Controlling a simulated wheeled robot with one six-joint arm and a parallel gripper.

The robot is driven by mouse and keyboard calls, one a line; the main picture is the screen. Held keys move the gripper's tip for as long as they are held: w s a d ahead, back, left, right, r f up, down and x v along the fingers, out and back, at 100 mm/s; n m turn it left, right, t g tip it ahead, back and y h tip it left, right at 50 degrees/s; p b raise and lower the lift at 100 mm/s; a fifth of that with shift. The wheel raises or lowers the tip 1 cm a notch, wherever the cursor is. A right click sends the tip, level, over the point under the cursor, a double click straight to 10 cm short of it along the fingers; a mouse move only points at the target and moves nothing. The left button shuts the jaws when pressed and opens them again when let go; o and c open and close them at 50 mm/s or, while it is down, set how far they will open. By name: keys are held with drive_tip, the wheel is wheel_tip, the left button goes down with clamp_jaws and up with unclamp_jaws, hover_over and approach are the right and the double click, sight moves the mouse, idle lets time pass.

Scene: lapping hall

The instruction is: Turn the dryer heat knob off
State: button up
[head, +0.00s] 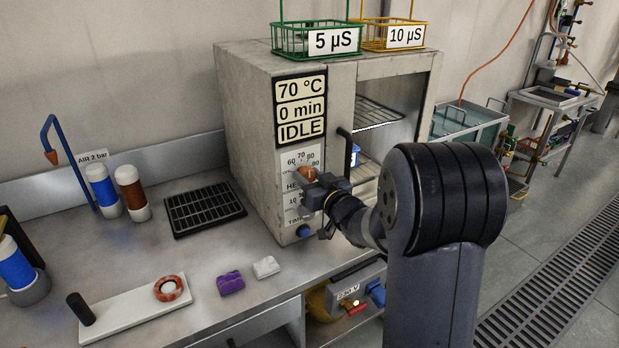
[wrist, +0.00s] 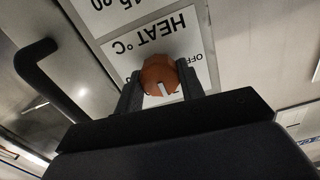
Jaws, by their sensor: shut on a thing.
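The dryer (head: 252,120) is a grey metal box on the bench, with a display reading 70 °C, 0 min and IDLE. Its heat knob (head: 307,174) is orange-brown and round, on a white dial plate marked with temperatures. In the wrist view the heat knob (wrist: 158,76) sits between the two dark fingers, and the plate reads HEAT °C upside down, with OFF beside the knob. A white pointer line shows on the knob. My gripper (head: 318,186) is shut on the knob; it also shows in the wrist view (wrist: 161,84). Part of the dial scale is hidden.
A blue timer knob (head: 303,231) sits below. A black door handle (head: 347,150) stands right of the panel, by the open dryer chamber. Green (head: 315,38) and yellow (head: 392,35) baskets stand on top. Purple (head: 230,283) and white (head: 266,267) blocks lie on the bench.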

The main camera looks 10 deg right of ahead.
drive_tip(key=shift+c, duration=1.1)
drive_tip(key=shift+b, duration=0.35)
drive_tip(key=shift+f+n+b, duration=0.15)
drive_tip(key=shift+n+b, duration=0.55)
drive_tip(key=n+b, duration=1)
drive_tip(key=n, duration=0.1)
drive_tip(key=shift+a, duration=0.1)
drive_tip(key=shift+n+b, duration=1)
drive_tip(key=shift+n, duration=0.7)
